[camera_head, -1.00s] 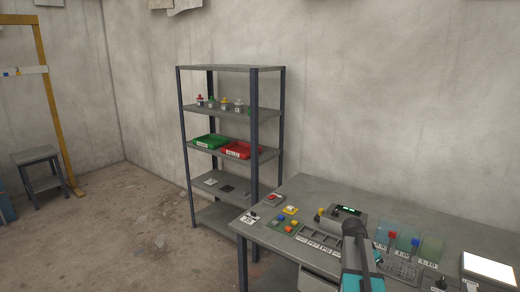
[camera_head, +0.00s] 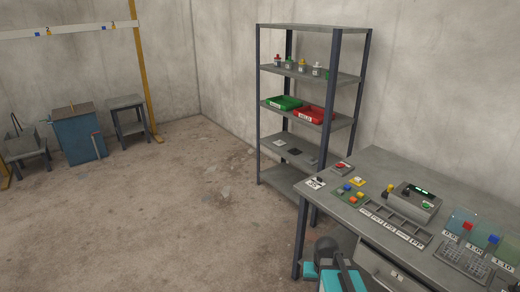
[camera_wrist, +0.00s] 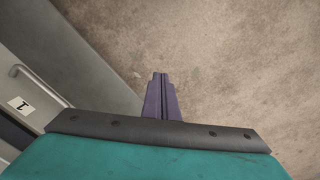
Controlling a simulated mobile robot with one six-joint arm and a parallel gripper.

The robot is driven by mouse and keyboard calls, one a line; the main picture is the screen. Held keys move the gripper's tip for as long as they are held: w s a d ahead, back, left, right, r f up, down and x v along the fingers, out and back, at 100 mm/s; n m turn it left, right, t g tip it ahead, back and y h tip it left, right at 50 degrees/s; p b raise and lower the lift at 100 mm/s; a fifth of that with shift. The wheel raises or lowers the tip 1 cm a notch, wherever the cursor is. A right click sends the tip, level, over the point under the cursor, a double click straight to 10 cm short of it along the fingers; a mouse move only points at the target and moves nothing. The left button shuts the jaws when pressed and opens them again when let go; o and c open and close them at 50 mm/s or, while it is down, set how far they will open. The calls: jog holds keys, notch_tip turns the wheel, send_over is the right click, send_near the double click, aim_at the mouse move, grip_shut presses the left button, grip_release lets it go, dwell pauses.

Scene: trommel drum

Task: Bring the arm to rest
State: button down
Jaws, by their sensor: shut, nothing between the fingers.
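My gripper (camera_wrist: 160,78) shows in the wrist view as two dark purple fingers that lie together. It is shut and empty, and it points over bare floor. The side of the grey workbench with a drawer labelled 1 (camera_wrist: 18,104) is to the left of the fingers, apart from them. In the head view my arm (camera_head: 336,272) is folded low at the bottom, in front of the grey workbench (camera_head: 390,162). The fingers cannot be made out in that view.
The bench carries a device with a green display (camera_head: 414,202), coloured blocks (camera_head: 348,194) and a compartment tray (camera_head: 396,224). A shelf rack (camera_head: 336,120) with a green bin (camera_head: 283,103) and a red bin (camera_head: 314,114) stands behind. A blue cabinet (camera_head: 80,134) stands far left. The floor between is clear.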

jog(key=s+a+f+n, duration=0.2)
jog(key=s+a, duration=0.1)
jog(key=a, duration=0.2)
jog(key=s+f+g+b, duration=0.5)
jog(key=s+f+b, duration=0.5)
jog(key=s+f, duration=1.4)
notch_tip(320, 180, down, 4)
jog(key=shift+s+d+r+g+y, duration=0.15)
jog(key=shift+s+r+g+y, duration=0.15)
jog(key=shift+s+g, duration=0.1)
jog(key=c, duration=1.8)
grip_release()
jog(key=shift+o, duration=0.2)
